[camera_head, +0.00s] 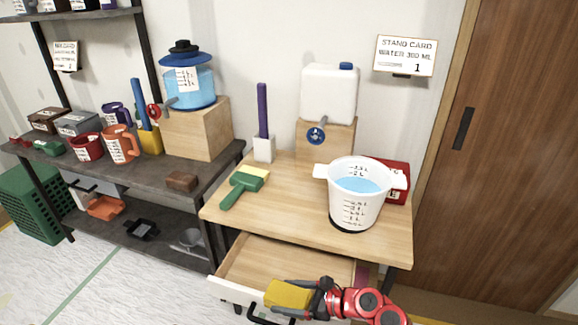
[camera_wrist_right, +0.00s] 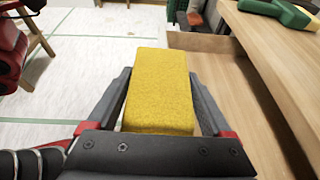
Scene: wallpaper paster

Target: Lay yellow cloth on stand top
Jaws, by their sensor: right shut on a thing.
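The yellow cloth (camera_head: 288,294) is a thick, folded block. My right gripper (camera_head: 316,288) is shut on it and holds it by the front of the open drawer, below the stand top (camera_head: 285,205). In the right wrist view the cloth (camera_wrist_right: 160,85) lies between the two fingers of the gripper (camera_wrist_right: 160,78). The stand top is light wood, and the middle of its front part is bare. My left gripper is not in view.
On the stand are a green brush (camera_head: 243,188) with a yellow piece beside it, a measuring bucket of blue water (camera_head: 355,195), a red box (camera_head: 397,180), a white tank (camera_head: 329,92) and a purple-handled tool (camera_head: 263,125). The drawer (camera_head: 285,265) is open. A dark shelf (camera_head: 150,168) stands left.

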